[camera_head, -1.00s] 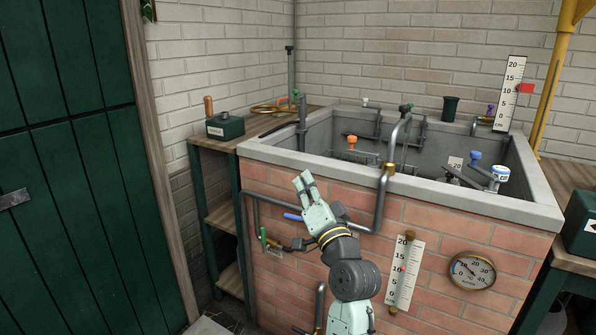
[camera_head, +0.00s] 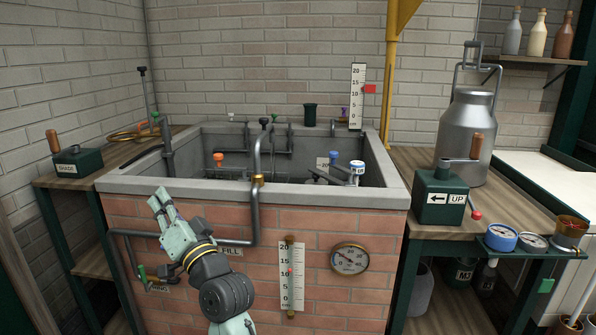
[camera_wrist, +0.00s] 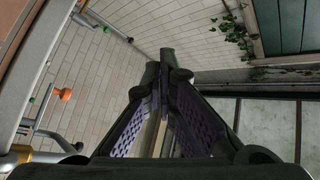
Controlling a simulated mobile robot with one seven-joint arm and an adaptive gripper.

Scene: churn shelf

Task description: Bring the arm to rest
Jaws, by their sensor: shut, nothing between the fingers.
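My gripper (camera_head: 160,198) is in front of the brick tank (camera_head: 200,226), in the left part of the head view. It points up and to the left, below the tank's grey rim. Its fingers are together and hold nothing. In the wrist view the fingers (camera_wrist: 158,75) meet at their tips, with nothing between them. The arm is bent up from the bottom of the head view, in front of the FILL label (camera_head: 230,251).
A bent pipe (camera_head: 255,215) comes over the rim close to the right of my gripper. A dial (camera_head: 350,258) and a scale (camera_head: 291,275) are on the tank's front. A green UP box (camera_head: 440,195) and a milk can (camera_head: 468,130) stand on the right bench.

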